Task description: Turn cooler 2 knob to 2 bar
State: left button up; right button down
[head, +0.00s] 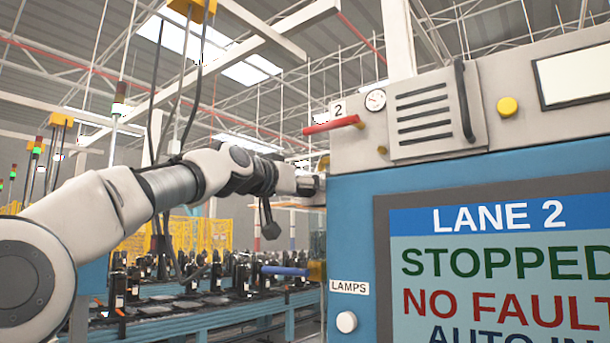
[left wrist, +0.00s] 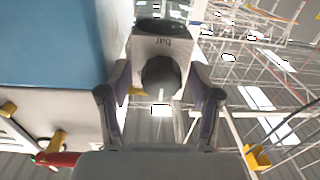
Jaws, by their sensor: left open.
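In the left wrist view a dark round knob (left wrist: 161,77) sits on a pale housing (left wrist: 150,47) marked "bar", with a dark round gauge face (left wrist: 161,25) beyond it. The gauge's reading cannot be made out. My left gripper (left wrist: 161,88) is open, with one finger on each side of the knob. I cannot tell whether the fingers touch it. In the head view my left gripper (head: 307,184) is at the left edge of the blue cabinet, and the knob cannot be made out there. My right gripper is not in view.
The blue cabinet (head: 350,225) carries a "LANE 2" screen (head: 500,265) reading "STOPPED" and "NO FAULT". A red handle (head: 332,125) juts left above my gripper, near a "2" label and gauge (head: 375,100). A conveyor (head: 190,320) runs behind.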

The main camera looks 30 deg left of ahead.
pick_arm(q)
jog(key=shift+s+a, duration=0.2)
jog(key=shift+s, duration=0.15)
jog(key=shift+w+d, duration=0.15)
jog(key=c, duration=1.1)
jog(key=shift+c, duration=0.2)
jog(key=shift+n, duration=0.5)
jog(key=n, duration=1)
jog(key=shift+n+p, duration=0.4)
